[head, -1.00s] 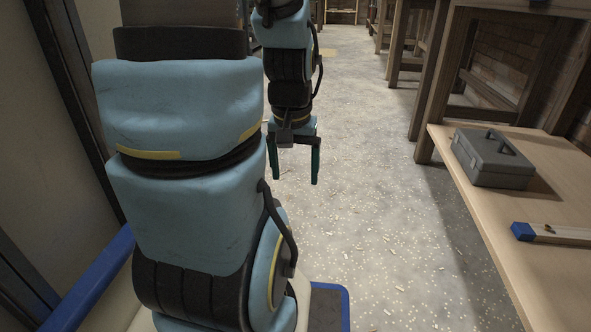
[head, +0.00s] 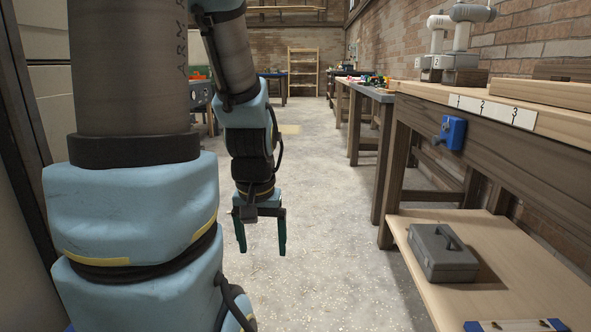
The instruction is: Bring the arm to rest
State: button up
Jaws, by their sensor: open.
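My gripper (head: 261,240) hangs at the end of my arm in the head view, pointing down over the bare floor. Its two green fingers are apart, with nothing between them. My arm (head: 240,90) comes down from the upper part of the picture, left of the middle. The gripper is clear of the benches on the right and touches nothing that I can see.
A workbench (head: 465,150) on the right carries machines and wooden beams, with a blue vise (head: 450,132) on its front. Its low shelf (head: 430,300) holds a grey toolbox (head: 442,252). A wooden rack (head: 303,72) stands far back. The floor aisle (head: 315,180) is clear.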

notch_tip(320, 180, up, 34)
jog(key=p, duration=3.1)
jog(key=shift+f, duration=0.15)
